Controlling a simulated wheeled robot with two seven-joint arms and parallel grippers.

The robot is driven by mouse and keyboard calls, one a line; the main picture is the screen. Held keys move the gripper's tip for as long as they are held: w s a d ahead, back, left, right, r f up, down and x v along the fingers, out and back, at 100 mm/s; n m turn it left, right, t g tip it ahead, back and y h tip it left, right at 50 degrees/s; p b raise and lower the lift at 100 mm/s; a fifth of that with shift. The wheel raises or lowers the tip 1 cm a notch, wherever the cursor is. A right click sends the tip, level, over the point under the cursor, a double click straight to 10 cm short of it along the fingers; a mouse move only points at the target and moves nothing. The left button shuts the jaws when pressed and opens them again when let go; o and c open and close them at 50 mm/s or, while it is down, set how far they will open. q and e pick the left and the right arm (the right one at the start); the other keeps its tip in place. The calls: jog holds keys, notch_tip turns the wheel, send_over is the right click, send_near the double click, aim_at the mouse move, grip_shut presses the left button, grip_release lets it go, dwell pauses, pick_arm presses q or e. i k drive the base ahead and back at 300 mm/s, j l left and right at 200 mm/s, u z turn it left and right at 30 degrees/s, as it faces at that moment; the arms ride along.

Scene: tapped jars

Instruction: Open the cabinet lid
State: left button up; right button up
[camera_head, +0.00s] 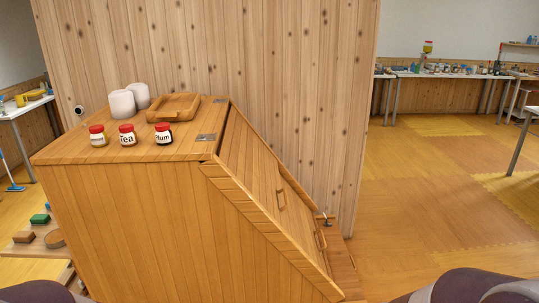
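The wooden cabinet (130,215) stands at the centre left, with a flat top and a sloping front. Its sloping plank lid (255,170) lies along the slope and looks shut. A wooden handle (281,199) sits midway down the lid, and a second handle (320,240) shows lower on the slope. Metal hinges (206,137) join the lid to the top edge. A small metal latch-like part (326,217) is near the lower right side; its state is too small to tell. Neither gripper shows; only dark rounded parts of my arms appear at the bottom corners.
On the cabinet top stand three red-lidded jars (128,135), two white cylinders (122,104) and a wooden tray (174,106). A knotty wood wall (230,50) rises behind the cabinet. Open yellow floor (430,200) lies to the right. A cluttered table (440,75) is beyond.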

aim_at(238, 147)
jog(key=i+u, duration=0.2)
jog(key=i, duration=0.4)
jog(key=i+l+u, duration=0.1)
jog(key=i+u, duration=0.15)
jog(key=i, duration=0.35)
